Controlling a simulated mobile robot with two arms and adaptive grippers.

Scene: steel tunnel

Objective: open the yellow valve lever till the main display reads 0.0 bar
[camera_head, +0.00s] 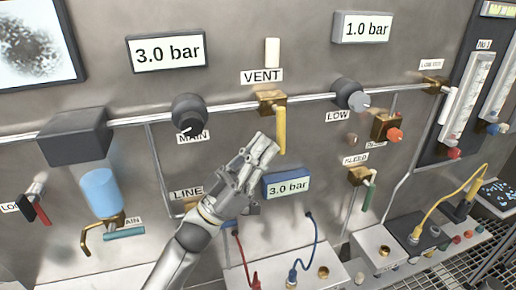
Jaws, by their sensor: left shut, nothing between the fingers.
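The yellow valve lever (281,131) hangs straight down from a brass valve body (270,101) under the VENT label (262,77). The main display (166,52), above the MAIN knob (189,112), reads 3.0 bar. My left gripper (265,147) is shut and empty, its fingertips just left of the lever's lower part. I cannot tell whether they touch the lever. My right gripper is not in view.
A second display (363,28) reads 1.0 bar, above the LOW knob (348,92). A small blue-framed display (287,186) below the lever reads 3.0 bar. A red knob (395,135) and a green lever (369,192) are to the right. Cables rise from the bench.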

